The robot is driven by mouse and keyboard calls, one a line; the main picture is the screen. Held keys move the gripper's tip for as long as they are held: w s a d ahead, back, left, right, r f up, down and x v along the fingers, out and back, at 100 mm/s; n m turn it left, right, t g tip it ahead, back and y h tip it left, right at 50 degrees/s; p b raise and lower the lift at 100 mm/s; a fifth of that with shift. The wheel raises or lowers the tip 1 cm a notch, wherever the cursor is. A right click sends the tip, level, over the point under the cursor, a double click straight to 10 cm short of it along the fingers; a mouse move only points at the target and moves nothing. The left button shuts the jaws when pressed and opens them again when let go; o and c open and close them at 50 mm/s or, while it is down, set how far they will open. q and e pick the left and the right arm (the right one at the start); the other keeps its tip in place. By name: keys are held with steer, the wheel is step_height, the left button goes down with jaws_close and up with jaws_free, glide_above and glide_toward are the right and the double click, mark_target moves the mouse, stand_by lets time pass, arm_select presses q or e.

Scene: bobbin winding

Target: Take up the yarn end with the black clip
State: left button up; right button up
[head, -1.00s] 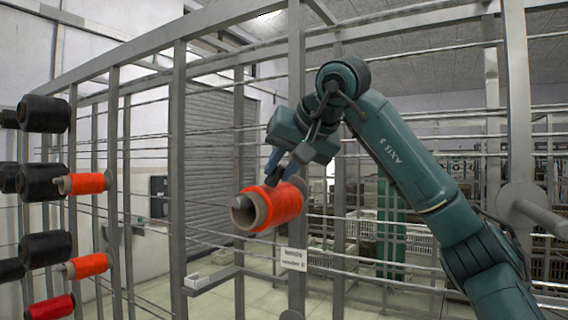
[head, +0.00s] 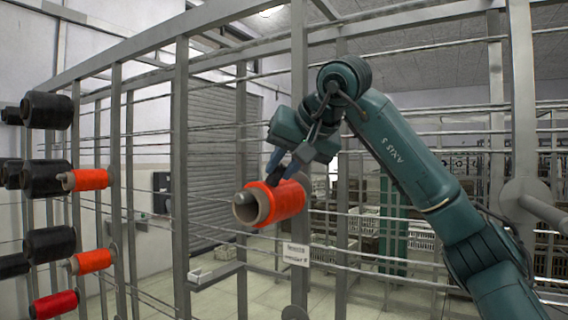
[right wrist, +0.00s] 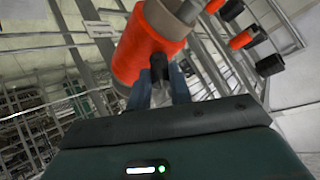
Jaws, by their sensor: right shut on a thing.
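An orange yarn bobbin (head: 284,204) with a pale cardboard core sits on a peg at a grey rack post. My right gripper (head: 276,174) is at the top of this bobbin, its blue fingers pointing down. In the right wrist view the fingers are closed on the small black clip (right wrist: 158,66), against the orange yarn (right wrist: 142,45). The clip is mostly hidden by the fingers in the head view. I cannot make out a loose yarn end. My left gripper is not in view.
Grey rack posts and thin horizontal rods surround the bobbin. A white label (head: 296,254) and a small shelf tray (head: 214,274) are below it. Black bobbins (head: 48,110) and orange bobbins (head: 90,180) hang on pegs at the left.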

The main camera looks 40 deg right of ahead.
stand_by(0.3)
steer(key=shift+s+d+r+p, duration=0.1)
steer(key=shift+s+r+p, duration=0.15)
steer(key=shift+r+p, duration=0.4)
steer(key=shift+s+d+r+p, duration=0.2)
steer(key=shift+s+r, duration=0.15)
steer(key=shift+r, duration=0.3)
steer(key=shift+s+d+r+p, duration=0.15)
steer(key=shift+s+r, duration=0.2)
steer(key=shift+r, duration=0.3)
steer(key=shift+s+d+r+p, duration=0.1)
steer(key=shift+s+r+p, duration=0.2)
steer(key=shift+r, duration=0.35)
